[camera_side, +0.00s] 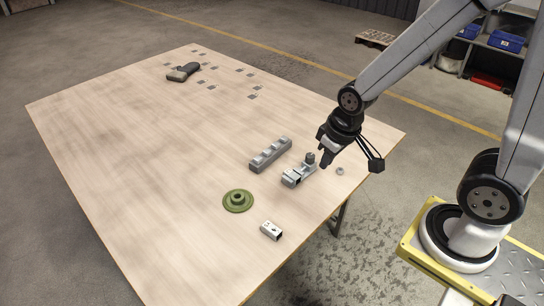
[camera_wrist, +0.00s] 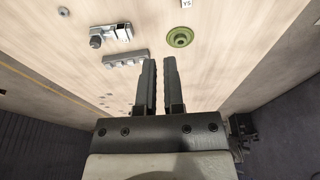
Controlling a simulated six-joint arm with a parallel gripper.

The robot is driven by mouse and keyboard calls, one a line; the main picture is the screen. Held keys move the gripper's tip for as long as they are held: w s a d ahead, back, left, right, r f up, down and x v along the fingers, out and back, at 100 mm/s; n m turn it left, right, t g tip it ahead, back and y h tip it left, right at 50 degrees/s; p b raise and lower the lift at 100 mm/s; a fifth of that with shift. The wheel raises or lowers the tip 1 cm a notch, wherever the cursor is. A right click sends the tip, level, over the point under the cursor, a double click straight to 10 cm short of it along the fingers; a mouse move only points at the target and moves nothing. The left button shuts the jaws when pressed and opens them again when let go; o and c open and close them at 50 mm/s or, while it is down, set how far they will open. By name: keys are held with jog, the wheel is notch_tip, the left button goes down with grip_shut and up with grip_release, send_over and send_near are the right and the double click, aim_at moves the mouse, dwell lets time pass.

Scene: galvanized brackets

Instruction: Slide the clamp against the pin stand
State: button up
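The clamp (camera_side: 296,176), a grey metal piece with a dark knob, lies on the table; it shows at upper left in the wrist view (camera_wrist: 119,33). The green pin stand (camera_side: 238,202), a round base with a raised centre, is to its left and nearer the front edge; it also shows in the wrist view (camera_wrist: 179,39). The two stand apart. My gripper (camera_side: 324,164) is above the table, just right of the clamp in the side view. In the wrist view its fingers (camera_wrist: 159,60) are a narrow gap apart, with nothing between them.
A grey slotted bar (camera_side: 268,157) lies just behind the clamp. A small white block (camera_side: 271,231) is near the front edge. A small ring (camera_side: 340,171) lies right of the clamp. A dark hand-held tool (camera_side: 183,72) and several grey squares are far back. The table's left side is clear.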

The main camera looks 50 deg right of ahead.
jog(key=shift+g, duration=0.3)
jog(key=w+d, duration=0.1)
jog(key=w+d+f, duration=0.1)
jog(key=w, duration=0.1)
jog(key=w+d+f, duration=0.1)
jog(key=w, duration=0.1)
jog(key=shift+d+f, duration=0.15)
jog(key=shift+d, duration=0.25)
grip_shut()
jog(key=g, duration=0.2)
send_near(313, 176)
jog(key=s+r, duration=0.3)
jog(key=s, duration=0.1)
jog(key=shift+r, duration=0.2)
jog(key=shift+f, duration=0.15)
notch_tip(313, 176, down, 10)
jog(key=shift+r, duration=0.15)
jog(key=shift+w, duration=2)
